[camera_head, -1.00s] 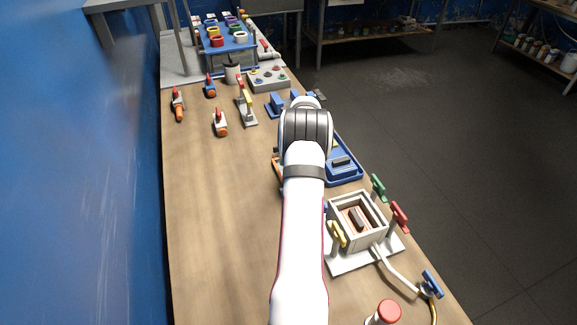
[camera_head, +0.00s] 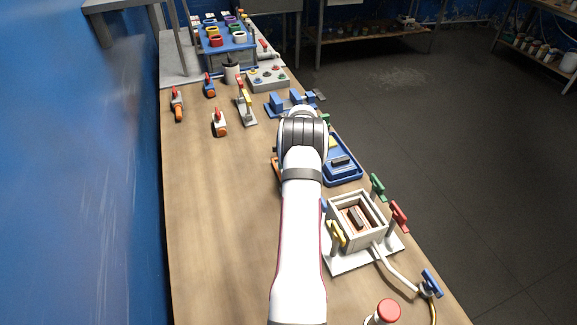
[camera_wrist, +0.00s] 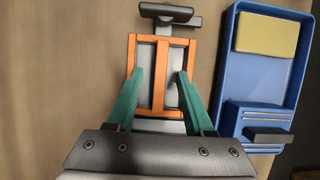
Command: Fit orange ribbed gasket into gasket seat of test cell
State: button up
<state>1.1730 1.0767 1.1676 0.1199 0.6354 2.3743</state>
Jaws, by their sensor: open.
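The orange ribbed gasket (camera_wrist: 132,55) is a rectangular frame with a middle bar. In the wrist view it lies on or over a grey block with a dark handle (camera_wrist: 165,14). My gripper (camera_wrist: 158,78) is open, its green fingers reaching over the gasket near its left and right sides. Contact cannot be told. In the head view my arm hides the fingers and most of the gasket; an orange edge (camera_head: 276,168) shows left of the arm. The test cell (camera_head: 375,236), a pale square box, stands right of my arm with a dark block inside.
A blue tray (camera_wrist: 233,70) with a yellow pad lies right of the gasket. Green (camera_head: 377,184), red (camera_head: 398,213) and yellow (camera_head: 337,234) clamps surround the cell. A hose leads off its front right. The table's left middle is clear.

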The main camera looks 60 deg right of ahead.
grip_shut()
jog(key=shift+r, duration=0.1)
dwell(0.3)
